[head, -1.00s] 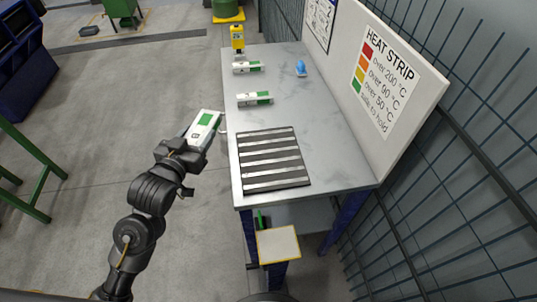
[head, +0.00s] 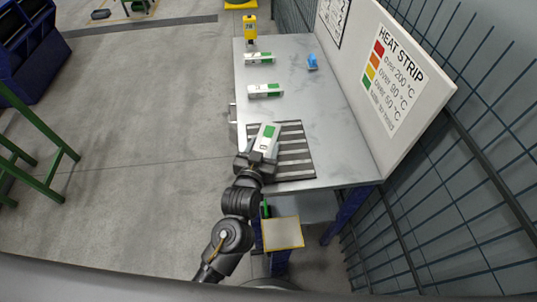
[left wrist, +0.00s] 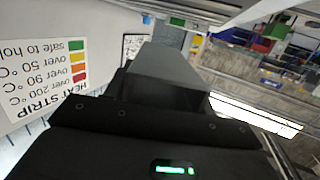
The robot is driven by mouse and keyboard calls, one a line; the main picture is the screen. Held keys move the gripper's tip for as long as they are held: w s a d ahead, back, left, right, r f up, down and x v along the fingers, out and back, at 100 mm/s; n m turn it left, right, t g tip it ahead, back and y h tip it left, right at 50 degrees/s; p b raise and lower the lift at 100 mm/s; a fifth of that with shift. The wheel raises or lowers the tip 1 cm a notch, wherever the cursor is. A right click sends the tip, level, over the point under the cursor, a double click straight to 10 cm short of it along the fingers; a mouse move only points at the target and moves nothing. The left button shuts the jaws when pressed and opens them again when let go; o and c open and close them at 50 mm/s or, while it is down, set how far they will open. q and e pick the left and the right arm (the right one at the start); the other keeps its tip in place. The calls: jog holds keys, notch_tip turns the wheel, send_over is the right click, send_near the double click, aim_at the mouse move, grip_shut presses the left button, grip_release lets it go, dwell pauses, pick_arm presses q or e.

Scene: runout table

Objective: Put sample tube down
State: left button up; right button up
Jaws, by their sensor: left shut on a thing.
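A white sample tube (head: 268,134) of square section with a green patch is held in my left gripper (head: 258,160) in the head view. The gripper is shut on its near end. The tube is over the left part of a dark slatted mat (head: 296,158) on the table; I cannot tell whether it touches the mat. In the left wrist view a grey block-like shape (left wrist: 168,75) rises beyond the black gripper body; what it is stays unclear. My right gripper is not in view.
Two similar white and green pieces (head: 259,58) (head: 265,91) lie farther back on the grey table (head: 315,115). A yellow device (head: 250,27) and a blue object (head: 312,61) are at the back. A HEAT STRIP board (head: 390,75) walls the right side. The table's middle is clear.

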pick_arm(q)
jog(key=shift+s+d+f, duration=0.1)
jog(key=shift+d+f, duration=0.55)
jog(key=shift+f, duration=0.05)
notch_tip(320, 180, down, 3)
jog(key=shift+d+p, duration=0.1)
jog(key=shift+p, duration=0.45)
jog(key=shift+f, duration=0.15)
jog(key=shift+f, duration=0.2)
jog(key=o, duration=1.1)
